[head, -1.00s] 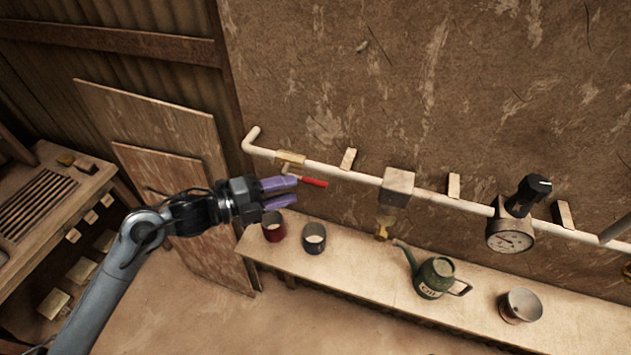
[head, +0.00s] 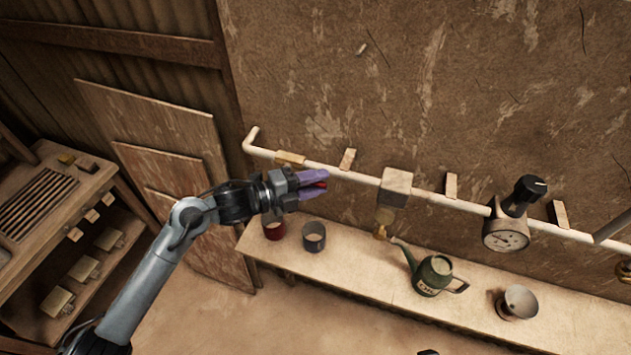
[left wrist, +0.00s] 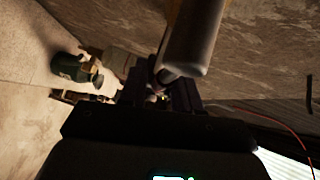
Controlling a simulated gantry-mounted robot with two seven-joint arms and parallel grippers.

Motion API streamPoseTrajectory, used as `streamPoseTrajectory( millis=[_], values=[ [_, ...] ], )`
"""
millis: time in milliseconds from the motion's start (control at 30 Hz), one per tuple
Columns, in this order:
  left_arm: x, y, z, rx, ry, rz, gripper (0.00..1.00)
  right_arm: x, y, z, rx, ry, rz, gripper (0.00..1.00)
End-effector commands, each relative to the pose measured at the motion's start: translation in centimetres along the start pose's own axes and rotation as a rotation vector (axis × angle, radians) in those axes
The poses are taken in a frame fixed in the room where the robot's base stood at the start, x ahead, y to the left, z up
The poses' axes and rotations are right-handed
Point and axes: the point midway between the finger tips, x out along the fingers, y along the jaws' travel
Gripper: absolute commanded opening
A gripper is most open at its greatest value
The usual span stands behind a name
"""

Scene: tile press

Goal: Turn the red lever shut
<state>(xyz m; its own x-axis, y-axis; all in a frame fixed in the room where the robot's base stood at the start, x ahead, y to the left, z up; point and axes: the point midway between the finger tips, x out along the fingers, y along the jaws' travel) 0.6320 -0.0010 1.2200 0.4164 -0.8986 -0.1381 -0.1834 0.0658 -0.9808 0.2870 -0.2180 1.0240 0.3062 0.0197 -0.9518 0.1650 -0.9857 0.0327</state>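The red lever (head: 322,184) is on the brass valve (head: 290,158) near the left end of the white wall pipe. In the head view only a little red shows between the purple fingers of my left gripper (head: 314,183). The fingers lie on both sides of the lever; I cannot tell if they press on it. The rest of the lever is hidden by the gripper. In the left wrist view the dark fingers (left wrist: 160,92) are in shadow, close under a large pale rounded bar (left wrist: 192,38). My right gripper is not in view.
The pipe (head: 335,172) carries a gauge (head: 505,236) with a black knob on the right. Below, a shelf (head: 350,260) holds a red cup (head: 274,229), a grey cup (head: 314,237), a green oil can (head: 431,277) and a metal bowl (head: 519,302).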

Motion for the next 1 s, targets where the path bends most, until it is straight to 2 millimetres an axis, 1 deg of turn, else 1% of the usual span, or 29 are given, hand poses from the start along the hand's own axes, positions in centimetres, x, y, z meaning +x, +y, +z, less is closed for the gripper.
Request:
streamPoseTrajectory(
  millis=[33, 100, 200, 667, 867, 1000],
  values=[
    [0.0, 0.0, 0.0, 0.0, 0.0, 0.0, 0.24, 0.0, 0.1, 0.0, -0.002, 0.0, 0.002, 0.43],
    [0.0, 0.0, 0.0, 0.0, 0.0, 0.0, 0.13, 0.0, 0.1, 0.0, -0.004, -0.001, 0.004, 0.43],
    [0.0, 0.0, 0.0, 0.0, 0.0, 0.0, 0.0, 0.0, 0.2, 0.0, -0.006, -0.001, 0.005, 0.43],
    [-0.1, -0.1, 0.0, -0.015, 0.004, -0.014, 0.0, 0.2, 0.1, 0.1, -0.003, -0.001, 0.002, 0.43],
    [-0.1, -0.5, -0.1, -0.069, 0.02, -0.07, 0.0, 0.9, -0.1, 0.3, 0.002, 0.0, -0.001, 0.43],
    [-0.3, -1.2, -0.1, -0.137, 0.039, -0.138, 0.0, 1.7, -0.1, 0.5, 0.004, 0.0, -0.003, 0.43]
  ],
)
